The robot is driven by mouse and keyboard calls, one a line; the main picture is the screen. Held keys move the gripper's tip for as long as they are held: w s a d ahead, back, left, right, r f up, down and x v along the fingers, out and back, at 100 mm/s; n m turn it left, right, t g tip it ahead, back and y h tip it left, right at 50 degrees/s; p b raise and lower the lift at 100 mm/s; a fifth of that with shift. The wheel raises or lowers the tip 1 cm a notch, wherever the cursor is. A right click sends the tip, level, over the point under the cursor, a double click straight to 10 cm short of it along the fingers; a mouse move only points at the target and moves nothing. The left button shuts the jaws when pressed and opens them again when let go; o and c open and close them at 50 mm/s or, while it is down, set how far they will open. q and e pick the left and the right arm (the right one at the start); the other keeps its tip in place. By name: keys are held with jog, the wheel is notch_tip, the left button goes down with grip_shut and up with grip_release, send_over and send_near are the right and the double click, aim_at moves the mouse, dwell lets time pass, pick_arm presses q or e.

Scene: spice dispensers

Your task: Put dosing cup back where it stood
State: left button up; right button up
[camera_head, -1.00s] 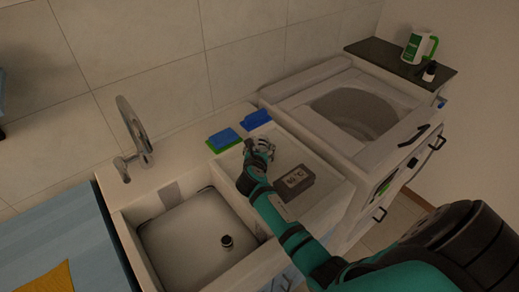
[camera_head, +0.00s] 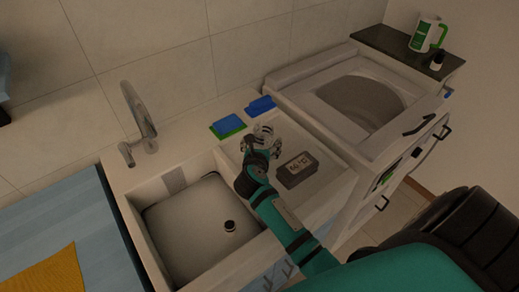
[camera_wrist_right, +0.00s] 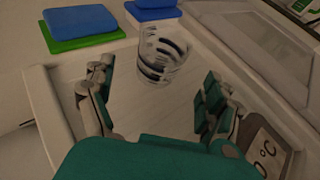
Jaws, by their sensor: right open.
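The dosing cup (camera_wrist_right: 162,52) is a small clear cup with dark marks. It stands upright on the white counter beside the sink, and it also shows in the head view (camera_head: 265,131). My right gripper (camera_wrist_right: 158,72) is open and empty. Its two fingers are spread to either side, with the cup just ahead of the fingertips and apart from them. In the head view my right gripper (camera_head: 261,146) is right in front of the cup. My left gripper is not in view.
A blue-green sponge (camera_head: 228,125) and a blue sponge (camera_head: 261,105) lie behind the cup. A dark thermometer block (camera_head: 297,168) sits right of the gripper. The sink (camera_head: 190,235) is at left, a washing machine (camera_head: 355,100) at right.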

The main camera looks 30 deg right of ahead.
jog(key=v, duration=0.5)
dwell(0.4)
